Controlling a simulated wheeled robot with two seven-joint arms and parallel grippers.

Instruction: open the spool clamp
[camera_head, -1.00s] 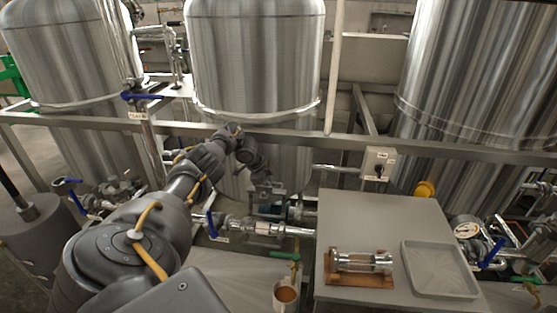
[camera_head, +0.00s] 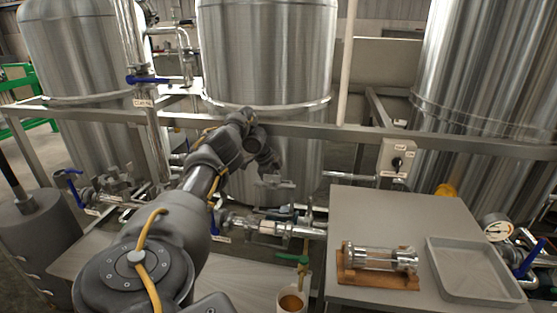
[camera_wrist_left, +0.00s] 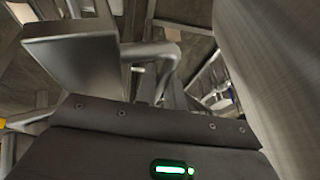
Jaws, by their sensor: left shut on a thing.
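The horizontal pipe run with the spool (camera_head: 266,227) lies in front of the middle tank, and metal clamp fittings (camera_head: 306,214) sit at its right end. My left arm reaches over from the left, and my left gripper (camera_head: 272,183) is low against the tank, just above the pipe run. It is shut on a small part that I take for the spool clamp; the contact is too small and partly hidden to see clearly. In the left wrist view, a grey metal block and a bent metal rod (camera_wrist_left: 155,50) show beyond the gripper body. My right gripper is not in view.
A grey table (camera_head: 390,215) at the right carries a glass-and-metal spool piece (camera_head: 380,257) on a wooden cradle and an empty tray (camera_head: 478,295). A switch box (camera_head: 397,158), a frame rail (camera_head: 300,130), a blue-handled valve and a green-handled valve (camera_head: 291,258) are near.

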